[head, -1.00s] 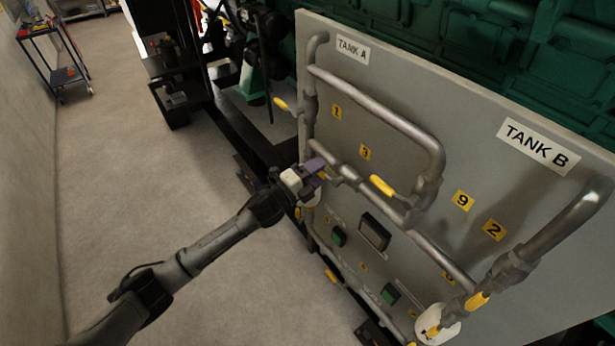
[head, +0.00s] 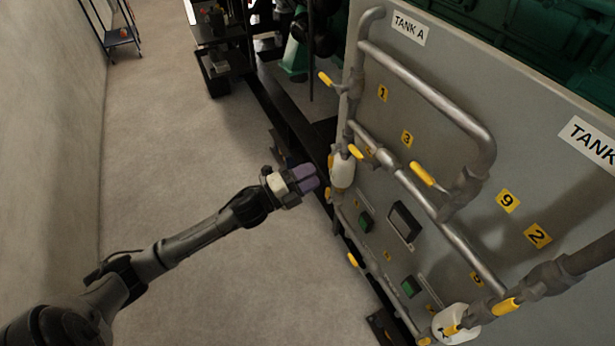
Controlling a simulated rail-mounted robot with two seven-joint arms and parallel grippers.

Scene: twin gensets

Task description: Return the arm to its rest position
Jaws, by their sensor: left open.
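My left arm comes in from the lower left in the head view. Its gripper (head: 306,179), with purple fingers, is open and empty. It hangs over the floor just left of the grey panel (head: 500,110), apart from the pipes. The panel carries grey pipes (head: 425,88) and yellow valve handles, one near tag 1 (head: 325,79), one near tag 3 (head: 423,174) and one at the lower right (head: 505,306). My right gripper is not in view.
A white fitting (head: 342,171) sits on the pipe close to the gripper, another (head: 456,323) at the lower right. Green machinery (head: 540,35) stands behind the panel. A cart (head: 118,35) stands at the far left. The floor (head: 185,150) around the arm is clear.

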